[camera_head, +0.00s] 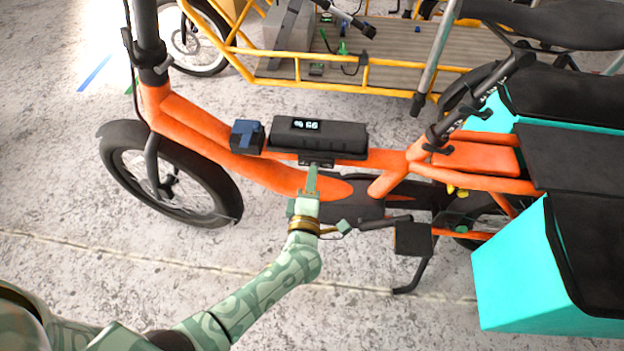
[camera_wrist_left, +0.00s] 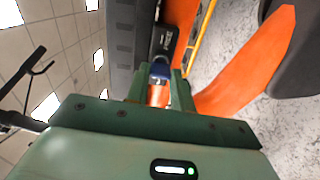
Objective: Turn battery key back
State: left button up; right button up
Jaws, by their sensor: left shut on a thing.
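The black battery (camera_head: 340,140), with a small lit display on top, sits on the orange frame tube of the near cargo bike. My left gripper (camera_head: 313,172) is at the near side of the battery, by a small dark lock bracket (camera_head: 322,161). In the left wrist view, the gripper's two green fingers are shut on a small blue key head (camera_wrist_left: 160,68), in front of the black lock housing (camera_wrist_left: 164,40). The key is hidden by the fingers in the head view, and how far it is turned I cannot tell. My right gripper is not in view.
A blue block (camera_head: 247,136) sits on the frame left of the battery. A pedal (camera_head: 412,238) and a turquoise pannier (camera_head: 530,270) are to the right. A yellow cargo bike (camera_head: 390,75) stands behind. The concrete floor at front is clear.

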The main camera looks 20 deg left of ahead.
pick_arm(q)
jog(key=shift+s+f, duration=0.1)
jog(key=shift+f, duration=0.1)
jog(key=shift+n, duration=0.3)
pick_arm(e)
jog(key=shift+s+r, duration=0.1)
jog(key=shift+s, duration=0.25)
